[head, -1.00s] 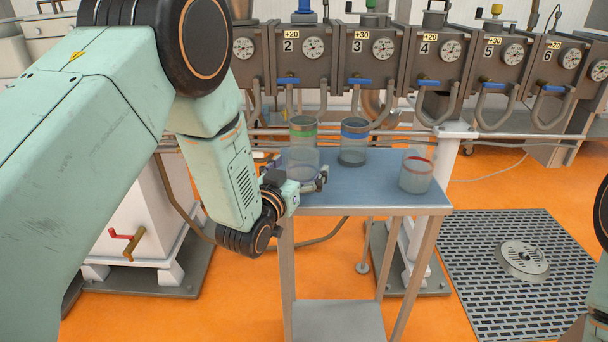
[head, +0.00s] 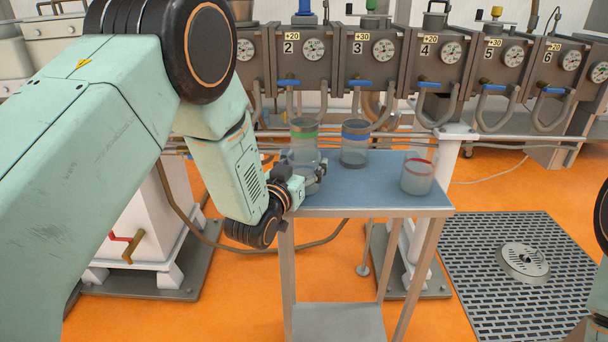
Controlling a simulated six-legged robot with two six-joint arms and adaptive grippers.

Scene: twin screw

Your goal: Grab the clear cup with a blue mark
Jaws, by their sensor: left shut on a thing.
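A clear cup with a blue band (head: 355,146) stands upright near the back of the small blue-topped table (head: 372,190). My left gripper (head: 308,180) is at the table's front left corner, apart from that cup. It is shut on another clear cup (head: 307,166), on which I make out no coloured band. The gripper hides part of this cup's lower side. A cup with a green band (head: 303,130) stands just behind it and overlaps it in view. A cup with a red band (head: 417,174) stands at the table's right. My right gripper is not in view.
A row of grey numbered units (head: 370,60) with gauges and blue handles stands behind the table. A white post (head: 446,160) rises behind its right side. The middle front of the tabletop is clear. A floor grate (head: 530,300) lies at right.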

